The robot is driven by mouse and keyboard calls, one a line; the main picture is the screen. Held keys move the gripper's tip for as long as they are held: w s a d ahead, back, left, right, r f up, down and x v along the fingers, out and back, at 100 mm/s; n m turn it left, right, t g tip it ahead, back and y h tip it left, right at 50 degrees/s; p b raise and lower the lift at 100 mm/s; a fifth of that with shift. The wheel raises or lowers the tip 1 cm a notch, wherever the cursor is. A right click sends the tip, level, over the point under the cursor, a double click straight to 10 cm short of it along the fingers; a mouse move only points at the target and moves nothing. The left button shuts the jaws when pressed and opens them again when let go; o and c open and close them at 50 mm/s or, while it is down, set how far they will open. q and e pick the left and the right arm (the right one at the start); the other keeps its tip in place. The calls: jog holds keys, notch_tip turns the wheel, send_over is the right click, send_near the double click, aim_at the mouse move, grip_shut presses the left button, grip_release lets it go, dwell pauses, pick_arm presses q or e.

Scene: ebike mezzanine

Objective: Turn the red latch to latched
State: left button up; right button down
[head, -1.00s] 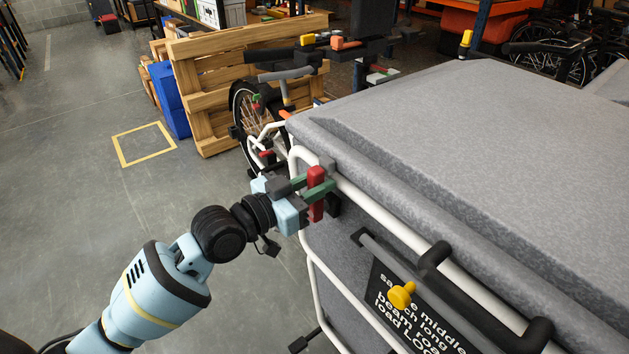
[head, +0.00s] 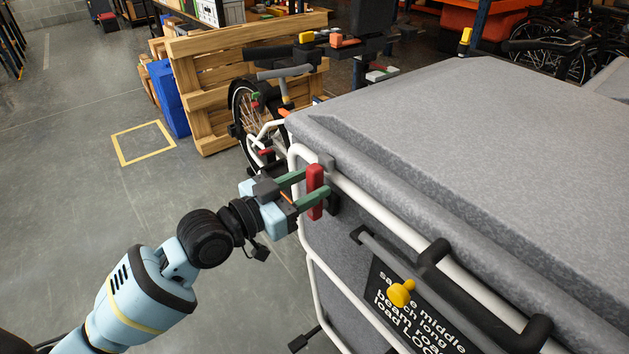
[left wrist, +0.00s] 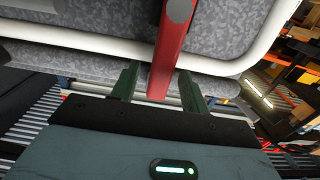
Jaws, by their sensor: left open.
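The red latch (head: 316,191) is an upright red bar on the side of the grey cargo box (head: 440,110), close to its near left corner. In the left wrist view the red latch (left wrist: 168,55) runs from the top down between the fingers. My left gripper (head: 308,186) is open, its green fingertips on either side of the latch. In the left wrist view the left gripper (left wrist: 160,85) shows a gap between each finger and the red bar. My right gripper is not in view.
A white tube frame (head: 385,218) runs along the box. A wooden pallet (head: 225,80), a blue bin (head: 168,98) and a bike wheel stand behind. The floor at left is clear.

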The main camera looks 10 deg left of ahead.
aim_at(309, 185)
pick_arm(q)
jog(key=v, duration=0.4)
jog(key=shift+s+a+f, duration=0.1)
jog(key=shift+a, duration=0.05)
jog(key=shift+s+a, duration=0.4)
jog(key=shift+s, duration=0.15)
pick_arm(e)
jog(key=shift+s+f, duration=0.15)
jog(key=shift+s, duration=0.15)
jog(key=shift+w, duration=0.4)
